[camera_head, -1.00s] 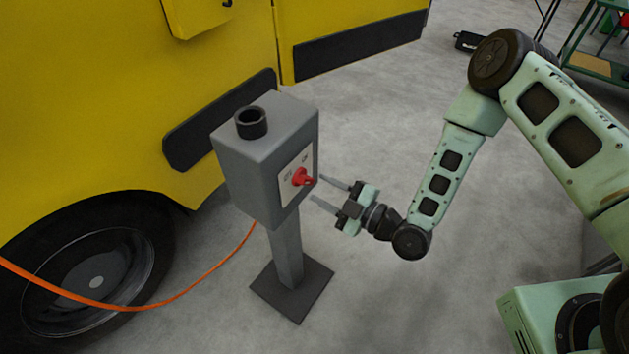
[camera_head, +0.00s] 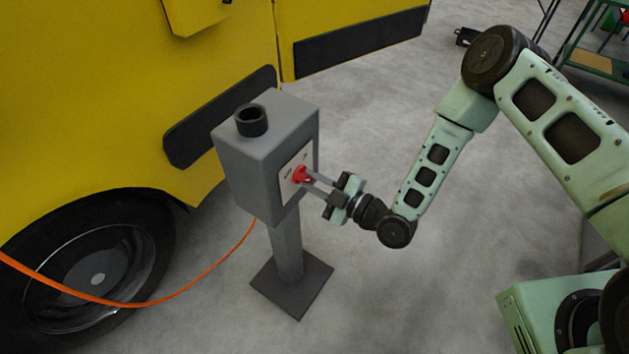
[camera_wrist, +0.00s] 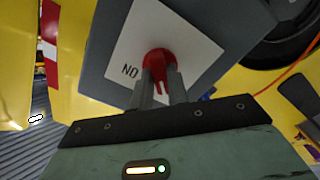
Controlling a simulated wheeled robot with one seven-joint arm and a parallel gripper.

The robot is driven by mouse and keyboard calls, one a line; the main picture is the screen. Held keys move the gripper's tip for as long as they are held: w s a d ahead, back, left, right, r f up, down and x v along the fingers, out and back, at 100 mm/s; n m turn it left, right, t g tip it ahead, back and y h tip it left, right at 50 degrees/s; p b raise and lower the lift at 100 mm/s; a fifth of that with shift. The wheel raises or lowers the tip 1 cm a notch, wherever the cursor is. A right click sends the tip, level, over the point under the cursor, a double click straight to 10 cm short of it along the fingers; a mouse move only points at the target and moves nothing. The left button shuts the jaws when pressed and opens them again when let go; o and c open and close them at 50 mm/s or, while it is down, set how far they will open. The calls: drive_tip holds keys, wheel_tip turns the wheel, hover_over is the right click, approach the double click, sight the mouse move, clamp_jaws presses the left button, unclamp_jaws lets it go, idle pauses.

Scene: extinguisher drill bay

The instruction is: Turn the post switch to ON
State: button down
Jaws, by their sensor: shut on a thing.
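The post switch is a grey box (camera_head: 262,165) on a short post with a dark square foot. A red knob (camera_head: 301,174) sits on a white label plate (camera_head: 289,181) on its right face. My gripper (camera_head: 310,181) reaches in from the right, its two fingers shut on the red knob. In the wrist view the red knob (camera_wrist: 159,60) shows between the fingers, with a red pointer part extending down between them. Lettering reading "NO" upside-down or turned shows left of the knob on the white plate (camera_wrist: 133,45). The fingers hide part of the knob and label.
A yellow vehicle (camera_head: 120,90) with a black wheel (camera_head: 97,279) stands close behind and left of the post. An orange hose or cable (camera_head: 205,275) runs from the left to behind the post.

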drive_tip(key=shift+m, duration=0.3)
drive_tip(key=m+b, duration=0.2)
drive_tip(key=m, duration=0.1)
drive_tip(key=shift+f+m, duration=0.15)
drive_tip(key=shift+m, duration=0.15)
drive_tip(key=m+b, duration=0.1)
drive_tip(key=m, duration=0.3)
drive_tip(key=shift+m+b, duration=0.3)
drive_tip(key=shift+b, duration=0.05)
drive_tip(key=m+b, duration=0.2)
drive_tip(key=m, duration=0.3)
drive_tip(key=shift+m+b, duration=0.45)
drive_tip(key=shift+m, duration=1.55)
drive_tip(key=c, duration=1.4)
unclamp_jaws()
drive_tip(key=shift+o, duration=0.2)
